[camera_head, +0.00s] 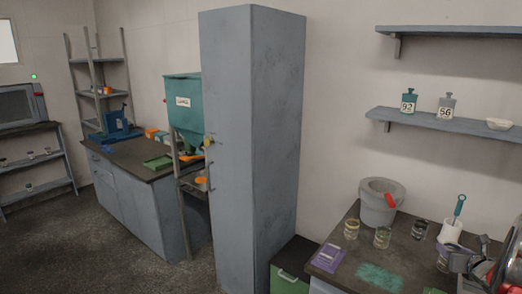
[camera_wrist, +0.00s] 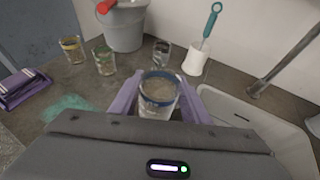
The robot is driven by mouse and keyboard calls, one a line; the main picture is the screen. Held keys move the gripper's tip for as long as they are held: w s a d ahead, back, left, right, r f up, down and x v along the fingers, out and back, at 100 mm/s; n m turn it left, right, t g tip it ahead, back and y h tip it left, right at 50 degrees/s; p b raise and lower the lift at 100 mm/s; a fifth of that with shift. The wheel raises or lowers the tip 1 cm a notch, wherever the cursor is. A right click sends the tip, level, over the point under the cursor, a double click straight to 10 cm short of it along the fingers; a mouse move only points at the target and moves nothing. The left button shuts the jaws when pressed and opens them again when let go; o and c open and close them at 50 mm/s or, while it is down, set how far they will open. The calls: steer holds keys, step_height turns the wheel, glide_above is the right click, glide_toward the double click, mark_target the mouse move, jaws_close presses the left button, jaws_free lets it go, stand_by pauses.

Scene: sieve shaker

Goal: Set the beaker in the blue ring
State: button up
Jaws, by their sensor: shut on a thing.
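My gripper (camera_wrist: 158,98) has two purple fingers, one on each side of a clear glass beaker (camera_wrist: 159,90), and is shut on it. The beaker has a blue band around its rim and pale, grainy contents. It looks roughly upright. Its base is hidden behind my gripper's body, so I cannot tell whether it touches the bench. In the head view my arm's end is at the right edge, over the bench, and the hold there is unclear. I cannot make out a separate blue ring on any surface in either view.
The bench (camera_head: 345,275) holds a grey bucket (camera_wrist: 122,30) and beakers with a yellow band (camera_wrist: 72,50), a green band (camera_wrist: 104,60) and a dark band (camera_wrist: 161,53). A white brush holder (camera_wrist: 195,61) and a pale tray (camera_wrist: 235,117) are close right. A purple item (camera_head: 327,257) lies left.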

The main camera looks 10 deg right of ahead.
steer(key=shift+s+r, duration=0.1)
steer(key=shift+s, duration=0.2)
steer(key=shift+w+a+r+n+y, duration=0.1)
steer(key=shift+w+a+n+y, duration=0.2)
steer(key=shift+w+a, duration=0.1)
steer(key=shift+a+t, duration=0.3)
steer(key=shift+a, duration=0.1)
steer(key=w+a+f+n+y, duration=0.2)
steer(key=a+f+n+y, duration=0.1)
steer(key=a, duration=0.6)
steer(key=w+a+f+n+y, duration=0.2)
steer(key=a+f+n+y, duration=0.1)
steer(key=a, duration=0.6)
steer(key=w+a+f+n+y, duration=0.2)
steer(key=a+y, duration=0.2)
steer(key=a, duration=0.5)
steer(key=s+a+f+n+g+y, duration=0.1)
steer(key=a+f+n+g+y, duration=0.1)
steer(key=a, duration=1.3)
steer(key=s+a+f+n+g+y, duration=0.1)
steer(key=a+f+n+g+y, duration=0.2)
steer(key=a, duration=1.2)
steer(key=shift+f+n+y, duration=0.15)
steer(key=shift+n+y, duration=0.25)
steer(key=shift+n, duration=0.7)
